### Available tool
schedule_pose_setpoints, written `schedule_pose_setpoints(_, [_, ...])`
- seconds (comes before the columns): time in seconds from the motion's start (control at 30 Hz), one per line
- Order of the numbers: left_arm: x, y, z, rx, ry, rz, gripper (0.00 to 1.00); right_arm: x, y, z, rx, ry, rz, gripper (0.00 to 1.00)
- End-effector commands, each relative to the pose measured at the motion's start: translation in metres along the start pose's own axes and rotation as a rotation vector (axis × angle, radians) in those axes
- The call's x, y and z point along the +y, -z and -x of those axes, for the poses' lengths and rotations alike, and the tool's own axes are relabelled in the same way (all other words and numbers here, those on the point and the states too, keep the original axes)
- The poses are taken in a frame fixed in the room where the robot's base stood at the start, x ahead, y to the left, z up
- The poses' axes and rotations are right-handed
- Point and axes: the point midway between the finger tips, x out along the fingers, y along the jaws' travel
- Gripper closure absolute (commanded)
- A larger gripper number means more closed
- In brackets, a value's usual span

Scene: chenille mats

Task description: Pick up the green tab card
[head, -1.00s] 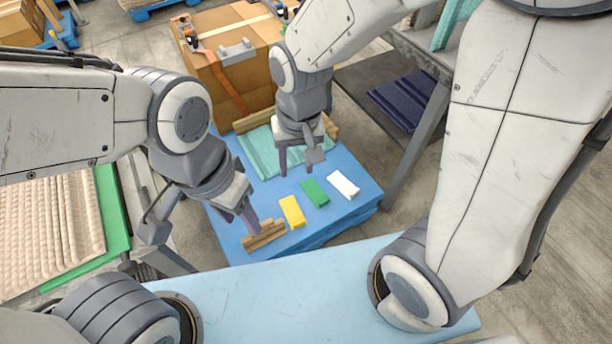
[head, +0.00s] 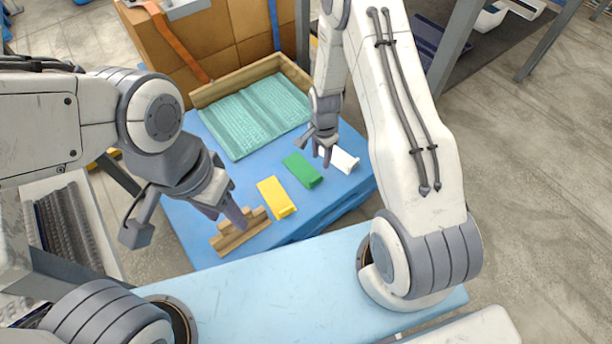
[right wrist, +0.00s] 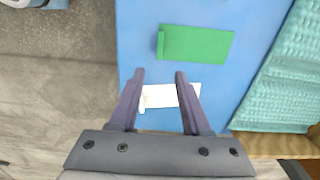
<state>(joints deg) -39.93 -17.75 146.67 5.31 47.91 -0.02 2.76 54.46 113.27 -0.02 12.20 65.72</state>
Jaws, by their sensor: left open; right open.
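The green tab card (head: 302,170) lies flat on the blue table between a yellow card and a white card. It also shows in the right wrist view (right wrist: 197,45), ahead of the fingertips and apart from them. My right gripper (head: 323,152) is open and empty, over the white card (head: 344,161). In the right wrist view the white card (right wrist: 172,96) shows between the open fingers (right wrist: 160,74); whether they touch it I cannot tell. My left gripper (head: 232,222) is open near the wooden strips at the table's front left. The yellow card (head: 275,197) lies left of the green one.
A teal ribbed mat (head: 250,115) lies in a wooden frame (head: 236,82) behind the cards. Stepped wooden strips (head: 240,234) stand at the table's front left. A large cardboard box (head: 215,40) stands at the back. Bare blue table lies around the green card.

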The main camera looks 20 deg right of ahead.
Motion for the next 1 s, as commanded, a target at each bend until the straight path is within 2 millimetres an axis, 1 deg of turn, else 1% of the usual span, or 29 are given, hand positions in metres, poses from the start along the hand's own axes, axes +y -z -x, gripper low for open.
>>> schedule_pose_setpoints(0.03, [0.0,0.0,-0.004,0.001,0.0,0.0,0.5,-0.001,-0.002,-0.007,-0.001,-0.001,0.002,0.53])
schedule_pose_setpoints(0.23, [-0.001,-0.001,-0.015,0.0,0.0,0.0,0.5,-0.003,-0.005,-0.038,-0.001,-0.002,0.01,0.53])
schedule_pose_setpoints(0.3, [-0.001,-0.001,-0.018,0.0,0.0,0.0,0.5,-0.003,-0.006,-0.046,-0.001,-0.002,0.01,0.53])
schedule_pose_setpoints(0.47, [-0.002,-0.001,-0.022,0.0,0.0,0.0,0.5,-0.002,-0.006,-0.056,-0.001,-0.002,0.01,0.53])
schedule_pose_setpoints(0.63, [-0.003,-0.002,-0.038,0.0,0.0,0.0,0.5,0.002,-0.01,-0.082,-0.002,-0.004,0.009,0.53])
schedule_pose_setpoints(0.73, [-0.003,-0.002,-0.044,0.0,0.0,0.0,0.5,0.002,-0.009,-0.096,-0.001,-0.002,0.008,0.53])
schedule_pose_setpoints(0.8, [-0.003,-0.002,-0.045,0.0,0.0,0.0,0.5,0.002,-0.009,-0.1,-0.001,-0.001,0.007,0.53])
schedule_pose_setpoints(1.0, [-0.003,-0.002,-0.043,0.0,0.0,0.0,0.5,0.002,-0.009,-0.099,0.0,0.0,0.007,0.53])
